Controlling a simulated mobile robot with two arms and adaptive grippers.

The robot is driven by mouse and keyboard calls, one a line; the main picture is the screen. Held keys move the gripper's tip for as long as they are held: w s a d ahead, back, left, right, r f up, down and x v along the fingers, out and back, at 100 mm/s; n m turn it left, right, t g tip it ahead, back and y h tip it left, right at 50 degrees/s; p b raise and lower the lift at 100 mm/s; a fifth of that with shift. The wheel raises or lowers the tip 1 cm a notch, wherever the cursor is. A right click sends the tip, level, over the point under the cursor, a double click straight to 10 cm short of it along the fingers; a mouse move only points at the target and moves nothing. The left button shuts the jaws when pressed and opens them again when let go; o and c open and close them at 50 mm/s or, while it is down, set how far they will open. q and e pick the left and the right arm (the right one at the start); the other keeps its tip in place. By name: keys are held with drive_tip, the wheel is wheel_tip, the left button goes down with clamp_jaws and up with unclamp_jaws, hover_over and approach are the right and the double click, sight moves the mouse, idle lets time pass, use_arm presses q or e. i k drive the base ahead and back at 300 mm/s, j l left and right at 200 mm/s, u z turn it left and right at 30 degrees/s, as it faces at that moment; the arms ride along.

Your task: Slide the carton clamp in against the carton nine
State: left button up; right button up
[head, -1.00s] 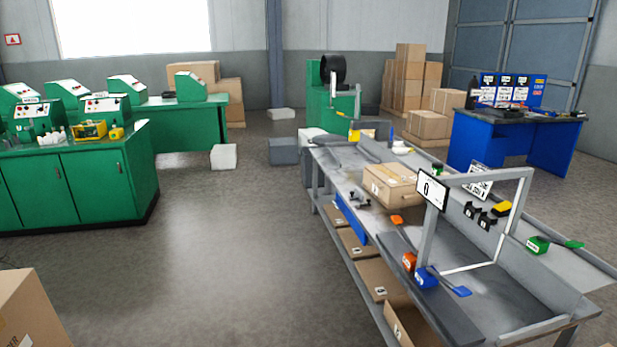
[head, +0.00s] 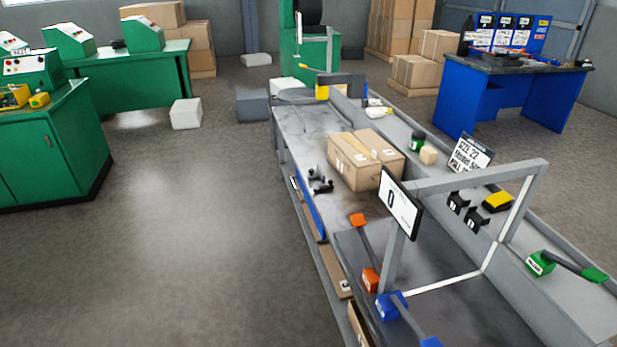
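A closed brown carton (head: 362,162) sits on the grey workbench (head: 300,135), with tape and small labels on it; I cannot read a nine. A small black clamp-like fixture (head: 320,182) stands on the bench just left of the carton, with a gap between them. It looks like the carton clamp, but it is too small to be sure. Neither of my grippers is in view.
A grey frame (head: 470,178) with a "0" display (head: 400,203) rises over the bench's near part. Orange (head: 370,278) and blue (head: 390,303) handled tools lie below it, a green one (head: 540,262) at right. Floor (head: 200,230) left of the bench is clear.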

sight(320, 174)
drive_tip(key=i+l, duration=0.1)
drive_tip(key=i+z, duration=0.2)
drive_tip(key=z, duration=0.2)
drive_tip(key=i+j+z, duration=0.2)
drive_tip(key=z, duration=0.2)
